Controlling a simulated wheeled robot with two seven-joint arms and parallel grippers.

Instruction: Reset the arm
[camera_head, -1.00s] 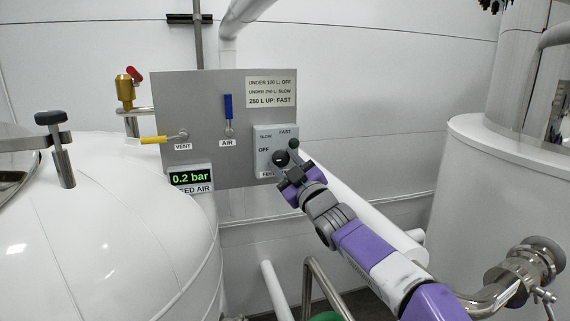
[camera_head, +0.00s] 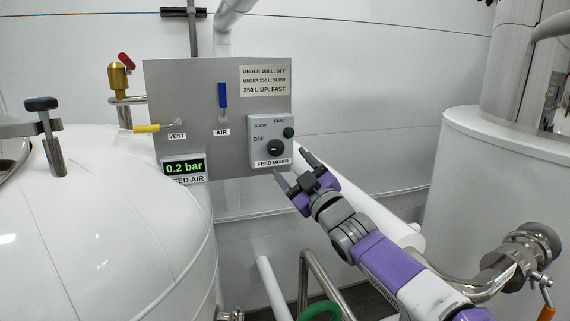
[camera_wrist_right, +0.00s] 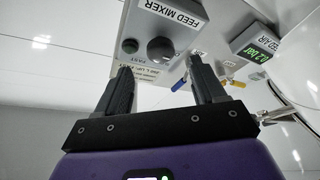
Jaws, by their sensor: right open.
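My right gripper (camera_head: 291,164) is open and empty, just below and to the right of the feed mixer switch box (camera_head: 256,126) on the grey panel (camera_head: 190,105). It stands apart from the black mixer knob (camera_head: 274,148). The knob's pointer direction is too small to tell. In the right wrist view the open fingers (camera_wrist_right: 160,85) show with nothing between them, and the mixer knob (camera_wrist_right: 160,50) lies beyond them. My left gripper is not in view.
The panel carries a blue air lever (camera_head: 222,95), upright, a yellow vent lever (camera_head: 147,128) and a display (camera_head: 184,168) reading 0.2 bar. A white tank (camera_head: 100,230) stands left, another (camera_head: 480,190) right. White pipes run behind my right arm.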

